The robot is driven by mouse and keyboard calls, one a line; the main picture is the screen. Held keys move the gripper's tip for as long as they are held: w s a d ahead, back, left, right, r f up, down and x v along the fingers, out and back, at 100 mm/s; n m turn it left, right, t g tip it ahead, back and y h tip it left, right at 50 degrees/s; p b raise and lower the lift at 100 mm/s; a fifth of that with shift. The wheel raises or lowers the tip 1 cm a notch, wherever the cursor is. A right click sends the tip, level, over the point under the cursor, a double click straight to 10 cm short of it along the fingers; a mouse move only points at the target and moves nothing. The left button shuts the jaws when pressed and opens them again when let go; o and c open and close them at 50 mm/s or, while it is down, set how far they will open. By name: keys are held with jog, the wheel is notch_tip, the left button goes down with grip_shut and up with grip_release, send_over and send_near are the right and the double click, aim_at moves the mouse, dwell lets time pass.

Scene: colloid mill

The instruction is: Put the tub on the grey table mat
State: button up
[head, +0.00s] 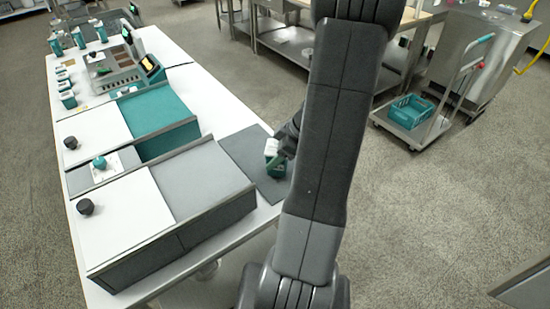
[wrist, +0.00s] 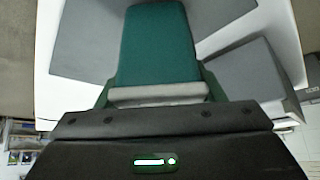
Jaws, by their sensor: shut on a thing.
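The tub (head: 275,169) is teal with a pale top. My gripper (head: 279,156) is shut on it, at the right end of the table, partly hidden behind my arm. The grey table mat (head: 248,150) lies flat on the white table there, and the tub shows over its right part. In the wrist view the tub (wrist: 158,45) fills the middle in front of my gripper (wrist: 158,96), with the mat (wrist: 85,45) behind it. I cannot tell whether the tub touches the mat.
A low box with a white and grey top (head: 205,180) stands left of the mat. A similar box with a teal top (head: 157,110) is behind it, with dark knobs near both. A trolley with a teal crate (head: 410,111) stands on the floor at right.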

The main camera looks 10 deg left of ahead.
jog(key=shift+f, duration=0.5)
jog(key=shift+f, duration=0.15)
jog(key=o, duration=1.3)
jog(key=shift+c, duration=0.2)
jog(key=p+v, duration=0.2)
jog(key=v, duration=1)
jog(key=shift+p, duration=0.3)
